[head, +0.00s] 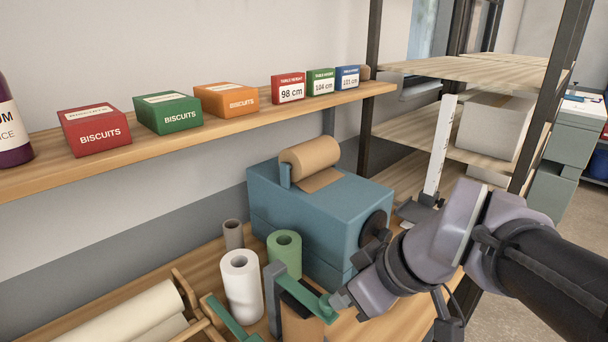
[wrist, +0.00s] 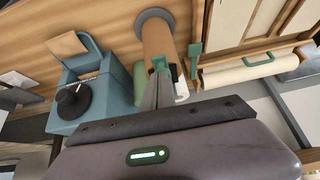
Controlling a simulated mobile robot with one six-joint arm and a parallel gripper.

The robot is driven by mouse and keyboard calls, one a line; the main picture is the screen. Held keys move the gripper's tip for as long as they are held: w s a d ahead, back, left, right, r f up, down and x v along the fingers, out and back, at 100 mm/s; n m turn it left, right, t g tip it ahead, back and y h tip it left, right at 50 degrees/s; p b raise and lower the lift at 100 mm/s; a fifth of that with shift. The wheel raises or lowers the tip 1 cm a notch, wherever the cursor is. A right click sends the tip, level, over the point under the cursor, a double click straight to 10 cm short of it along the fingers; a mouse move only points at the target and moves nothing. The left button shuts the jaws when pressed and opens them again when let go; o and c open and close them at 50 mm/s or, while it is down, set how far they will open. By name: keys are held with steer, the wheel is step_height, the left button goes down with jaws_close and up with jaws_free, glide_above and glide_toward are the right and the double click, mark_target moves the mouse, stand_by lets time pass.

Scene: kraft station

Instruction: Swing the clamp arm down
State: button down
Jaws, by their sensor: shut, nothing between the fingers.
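The green clamp arm (head: 300,291) runs from the top of a grey post (head: 272,300) towards the lower right in the head view. Its far end is at my gripper (head: 337,303). Beneath the arm is a brown kraft roll (head: 303,326), partly hidden. In the wrist view my gripper (wrist: 160,78) is shut and empty, with its fingertips at a green part (wrist: 160,64), in front of the brown roll, whose foot is on a round grey base (wrist: 156,15). I cannot tell whether the fingertips touch the green part.
A blue dispenser (head: 320,215) is behind. A wooden rack with a paper roll (head: 130,315) lies at left. A shelf (head: 200,124) with boxes runs above.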

steer(key=shift+s+d+f+b, duration=0.15)
steer(key=shift+f+b, duration=0.15)
steer(key=shift+f, duration=0.1)
steer(key=shift+s+d+f+b, duration=0.1)
steer(key=shift+s+f+b, duration=0.05)
steer(key=shift+f+b, duration=0.15)
steer(key=shift+s+f, duration=0.1)
steer(key=shift+f, duration=0.05)
